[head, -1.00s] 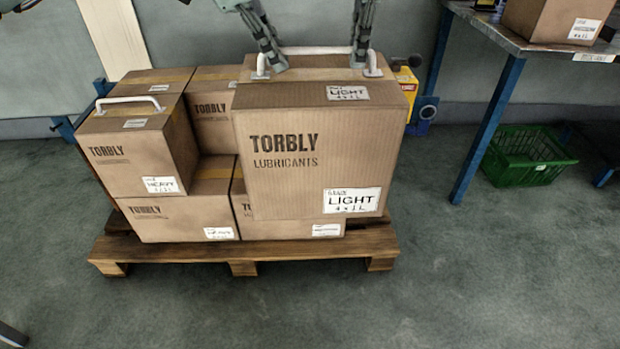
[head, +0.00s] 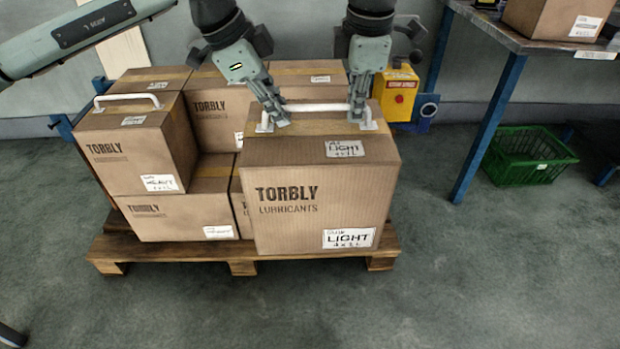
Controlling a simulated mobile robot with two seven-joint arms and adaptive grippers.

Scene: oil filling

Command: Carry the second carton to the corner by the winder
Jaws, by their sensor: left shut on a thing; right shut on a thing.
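A brown Torbly carton labelled LIGHT (head: 320,205) is upright in the middle of the head view, at the right front of the wooden pallet (head: 200,254). A white handle (head: 315,107) spans its top. My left gripper (head: 276,118) is shut on this handle near its left end. My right gripper (head: 360,116) is shut on it near its right end. The carton hides part of the pallet and the cartons behind; whether its base touches the pallet cannot be told. A winder cannot be made out for certain.
Several other cartons are stacked on the pallet, including a HEAVY one (head: 135,150) with a white handle. A yellow box with a red button (head: 398,95) is behind. A blue-legged bench (head: 485,130) and a green crate (head: 525,160) stand right. Floor at right front is clear.

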